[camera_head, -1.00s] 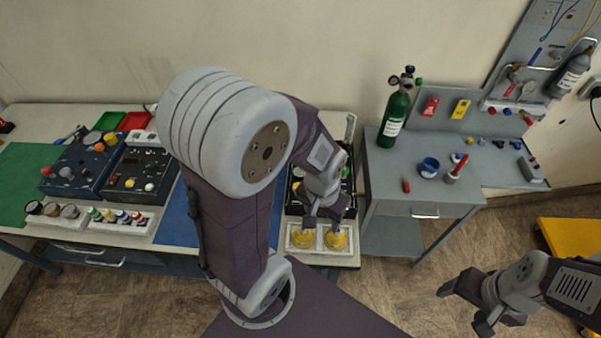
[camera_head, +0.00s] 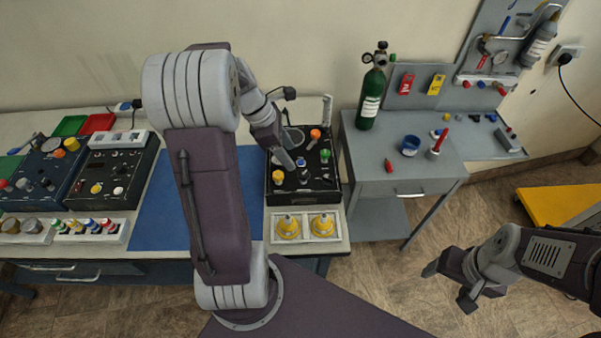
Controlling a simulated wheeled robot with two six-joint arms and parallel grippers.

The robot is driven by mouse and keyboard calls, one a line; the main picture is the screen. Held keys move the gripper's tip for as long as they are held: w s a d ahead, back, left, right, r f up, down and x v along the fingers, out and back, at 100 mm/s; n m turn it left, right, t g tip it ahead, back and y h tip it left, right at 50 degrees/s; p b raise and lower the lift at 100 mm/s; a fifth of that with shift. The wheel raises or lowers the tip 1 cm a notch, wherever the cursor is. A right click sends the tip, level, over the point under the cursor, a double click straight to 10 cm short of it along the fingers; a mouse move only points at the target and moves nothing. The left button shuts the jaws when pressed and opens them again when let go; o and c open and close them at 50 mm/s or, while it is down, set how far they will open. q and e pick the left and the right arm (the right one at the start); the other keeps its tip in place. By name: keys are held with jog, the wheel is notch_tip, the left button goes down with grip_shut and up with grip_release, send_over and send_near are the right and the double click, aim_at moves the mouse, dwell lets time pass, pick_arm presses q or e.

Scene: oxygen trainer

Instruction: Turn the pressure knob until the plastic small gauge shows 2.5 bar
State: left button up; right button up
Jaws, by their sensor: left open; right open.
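A black trainer panel (camera_head: 329,197) stands on the bench, right of the blue mat. It carries several small knobs and fittings: a yellow knob (camera_head: 292,188), an orange one (camera_head: 315,134), a green one (camera_head: 325,154) and dark ones. I cannot tell which is the pressure knob, and no gauge reading is legible. My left gripper (camera_head: 294,150) is open over the panel's back left part, pointing down, with nothing seen between its fingers. It hides part of the panel. My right gripper (camera_head: 449,286) is open and empty over the floor at the lower right.
Two yellow domed parts (camera_head: 289,226) sit in a white tray (camera_head: 305,239) before the panel. A blue mat (camera_head: 156,215) and other dark panels (camera_head: 110,172) lie left. A green cylinder (camera_head: 370,98) stands on the grey side cabinet (camera_head: 356,160). Floor between cabinet and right arm is clear.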

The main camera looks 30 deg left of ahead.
aim_at(303, 173)
pick_arm(q)
jog(key=b+x, duration=0.1)
jog(key=x, duration=0.7)
jog(key=shift+w+d+f, duration=0.1)
jog(key=shift+f, duration=0.2)
jog(key=shift+d+f, duration=0.2)
